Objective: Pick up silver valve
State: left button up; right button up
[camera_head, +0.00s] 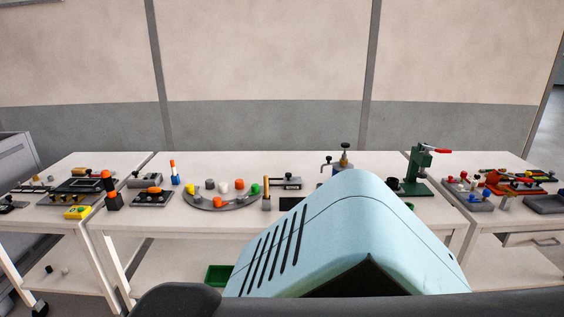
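I cannot say for certain which piece is the silver valve. A small grey piece (210,184) stands among coloured pieces on a round grey tray (222,205) on the middle table, and it could be the valve. Neither of my grippers shows in this view.
The white middle table (150,221) also holds a green press with a red handle (421,170), a black-and-orange tool (110,190) and a clamp (287,184). More tables with parts stand left and right. A green bin (217,275) sits below.

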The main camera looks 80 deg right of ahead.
aim_at(506, 203)
jog(key=z, duration=4.1)
jog(key=i+l+z, duration=0.4)
jog(key=i, duration=0.35)
jog(key=i+z, duration=0.45)
jog(key=i, duration=0.3)
jog(key=i+u, duration=0.1)
jog(key=i, duration=0.35)
jog(key=i+l+u, duration=0.15)
jog(key=i, duration=0.3)
jog(key=i+l+u, duration=0.1)
jog(key=i, duration=0.35)
jog(key=i+l+u, duration=0.1)
jog(key=i+u, duration=0.25)
jog(key=i+l+u, duration=0.1)
jog(key=u, duration=0.3)
jog(key=i+l+u, duration=0.2)
jog(key=u, duration=0.15)
